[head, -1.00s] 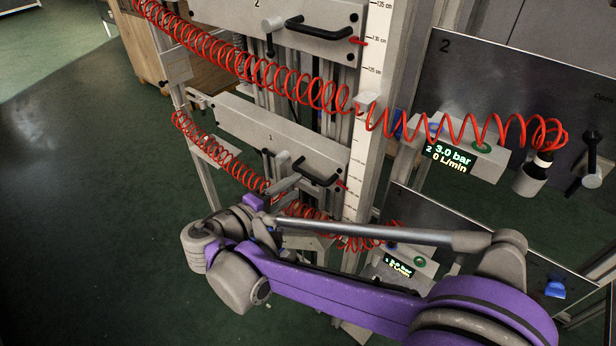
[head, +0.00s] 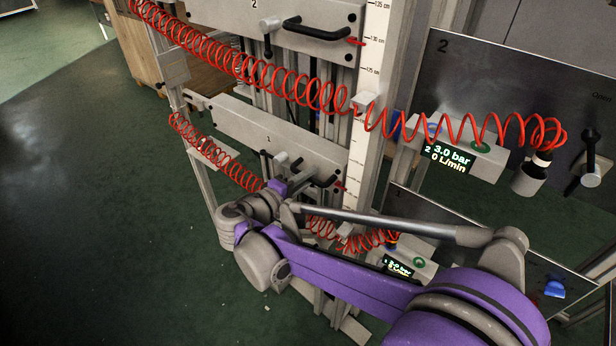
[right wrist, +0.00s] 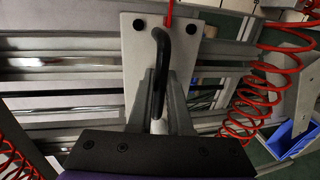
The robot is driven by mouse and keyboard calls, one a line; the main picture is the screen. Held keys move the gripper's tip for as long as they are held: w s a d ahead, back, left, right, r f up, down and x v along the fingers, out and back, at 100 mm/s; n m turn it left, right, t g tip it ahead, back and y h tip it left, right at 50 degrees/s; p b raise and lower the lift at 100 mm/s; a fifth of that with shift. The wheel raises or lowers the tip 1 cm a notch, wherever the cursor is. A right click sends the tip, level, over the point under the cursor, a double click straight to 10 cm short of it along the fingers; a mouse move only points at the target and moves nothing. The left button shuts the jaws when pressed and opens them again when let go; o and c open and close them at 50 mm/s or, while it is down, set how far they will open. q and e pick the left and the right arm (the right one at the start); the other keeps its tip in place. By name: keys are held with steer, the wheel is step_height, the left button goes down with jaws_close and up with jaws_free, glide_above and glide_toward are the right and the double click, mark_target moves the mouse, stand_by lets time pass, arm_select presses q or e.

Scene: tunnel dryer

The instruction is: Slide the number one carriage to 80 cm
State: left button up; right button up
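The number one carriage (head: 240,122) is a pale grey plate marked 1 on the lower part of the upright frame. Its black handle (head: 322,183) and a small red pointer (head: 340,186) are at its right end, beside the white centimetre scale (head: 355,160). My right gripper (head: 296,184) is at this handle. In the right wrist view, the handle (right wrist: 160,50) stands between the two grey fingers of my right gripper (right wrist: 161,78), which lie close on both sides. I cannot tell whether they press on it. The scale marks near the pointer are too small to read. My left gripper is not seen.
The number two carriage (head: 220,10) is above with its own handle. Red coiled hoses (head: 290,85) cross in front of the frame. Readout boxes (head: 465,158) and grey panels (head: 520,85) stand at right. A blue bin (right wrist: 300,138) shows in the right wrist view. Open green floor lies left.

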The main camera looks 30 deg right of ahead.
jaws_close()
stand_by(0.5)
steer(key=shift+f, duration=0.1)
stand_by(0.5)
step_height(320, 180, down, 16)
steer(key=b, duration=0.8)
steer(key=shift+f+b, duration=0.2)
steer(key=shift+b, duration=0.2)
steer(key=shift+s, duration=0.1)
steer(key=o, duration=0.6)
jaws_free()
steer(key=shift+a+r, duration=0.1)
